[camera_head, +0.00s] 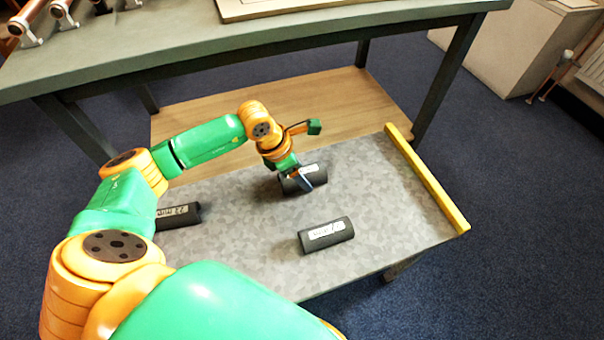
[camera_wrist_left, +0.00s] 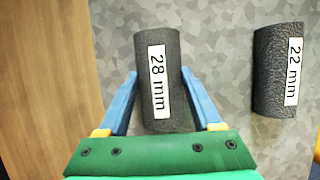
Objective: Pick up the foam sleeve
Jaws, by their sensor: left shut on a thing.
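My left gripper (camera_head: 303,180) is shut on a black foam sleeve (camera_head: 318,175) at the far side of the grey speckled tabletop. In the left wrist view the blue fingers (camera_wrist_left: 159,73) lie along both sides of this sleeve (camera_wrist_left: 171,112), and its white label reads 28 mm. I cannot tell whether it rests on the surface or is slightly above it. A second foam sleeve (camera_head: 341,238) lies nearer the front; in the left wrist view a sleeve (camera_wrist_left: 267,72) labelled 22 mm lies to the right. A third sleeve (camera_head: 185,218) lies at the left, partly hidden by my arm. My right gripper is out of view.
The grey tabletop (camera_head: 400,215) has a yellow strip (camera_head: 428,180) along its right edge. A taller green-grey bench (camera_head: 300,32) with a wooden lower shelf (camera_head: 220,100) stands behind it. The right part of the tabletop is clear.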

